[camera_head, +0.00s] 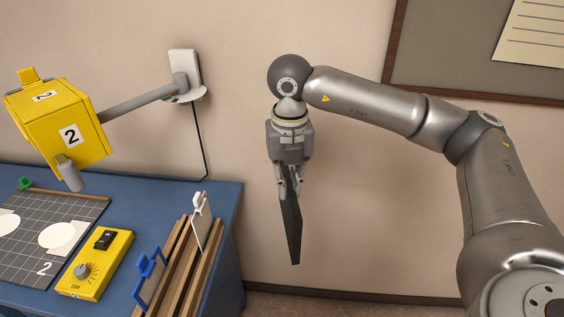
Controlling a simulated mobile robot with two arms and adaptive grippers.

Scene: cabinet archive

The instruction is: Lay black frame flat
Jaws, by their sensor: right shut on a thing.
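The black frame (292,232) hangs below my right gripper (289,192) as a thin dark panel. It is nearly upright and seen almost edge-on. My right gripper points down and is shut on its top end. The frame is in the air to the right of the blue table, apart from everything else in this view. Its face is mostly turned away. My left gripper does not show.
The blue table (204,183) holds a grid board (42,238), a yellow control box (96,264), and a wooden slotted rack (207,256) with a blue frame (150,278) and a white frame (201,222). A yellow lamp box (60,117) overhangs the table on a wall arm.

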